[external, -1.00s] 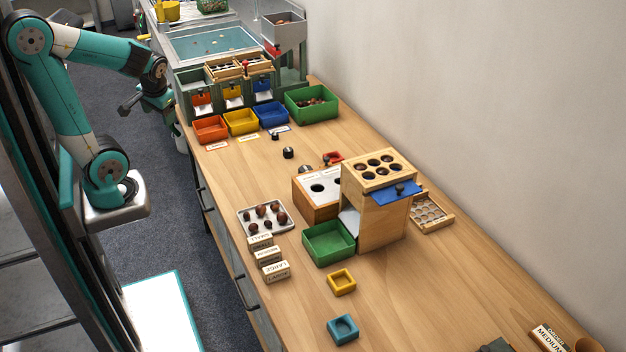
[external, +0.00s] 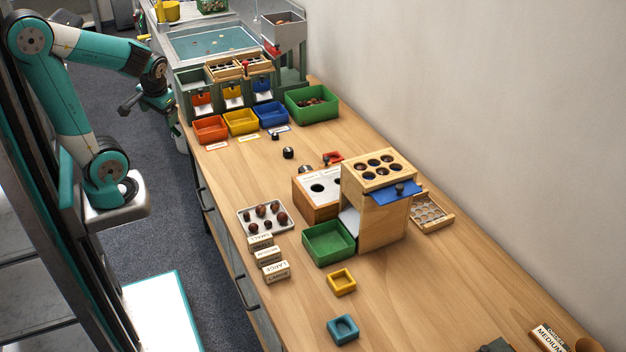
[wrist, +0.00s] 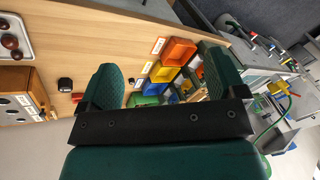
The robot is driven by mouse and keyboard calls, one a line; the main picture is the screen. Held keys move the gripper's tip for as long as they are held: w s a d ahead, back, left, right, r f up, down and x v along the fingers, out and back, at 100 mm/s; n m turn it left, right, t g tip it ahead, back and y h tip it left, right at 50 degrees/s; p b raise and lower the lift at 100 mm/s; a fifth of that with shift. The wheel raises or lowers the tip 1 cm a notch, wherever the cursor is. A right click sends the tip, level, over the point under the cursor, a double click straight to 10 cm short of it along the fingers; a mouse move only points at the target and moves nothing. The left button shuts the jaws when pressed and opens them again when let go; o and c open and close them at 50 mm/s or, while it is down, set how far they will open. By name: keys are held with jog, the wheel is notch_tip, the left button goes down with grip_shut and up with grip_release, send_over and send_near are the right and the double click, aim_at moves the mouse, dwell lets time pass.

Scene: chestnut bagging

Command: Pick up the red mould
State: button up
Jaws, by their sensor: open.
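The red mould (external: 333,158) is a small square red piece on the bench, behind the white-topped wooden box and partly hidden by it. A small red piece, probably the same mould, shows at the left of the wrist view (wrist: 77,97). My gripper (external: 128,107) is at the left over the aisle, well away from the mould. In the wrist view its two green fingers (wrist: 162,65) stand wide apart with nothing held between them.
The white-topped box (external: 318,188) and a taller wooden stand (external: 378,225) are close to the mould. A yellow mould (external: 341,282) and a blue mould (external: 343,329) lie at the front. Small black knobs (external: 288,152) sit left of it. Coloured bins (external: 241,121) line the back.

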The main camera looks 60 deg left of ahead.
jog(key=w+m+t+h+b, duration=0.1)
jog(key=w+m+t+b, duration=0.1)
jog(key=w, duration=1.3)
jog(key=m+t+h+b, duration=0.2)
jog(key=m+h, duration=0.1)
jog(key=m, duration=0.2)
send_over(334, 156)
jog(key=s, duration=0.3)
notch_tip(334, 156, down, 20)
jog(key=shift+a+r, duration=0.1)
jog(key=shift+t, duration=0.3)
jog(key=shift+x, duration=3.15)
jog(key=shift+c, duration=0.2)
jog(key=shift+r, duration=0.1)
jog(key=c, duration=1)
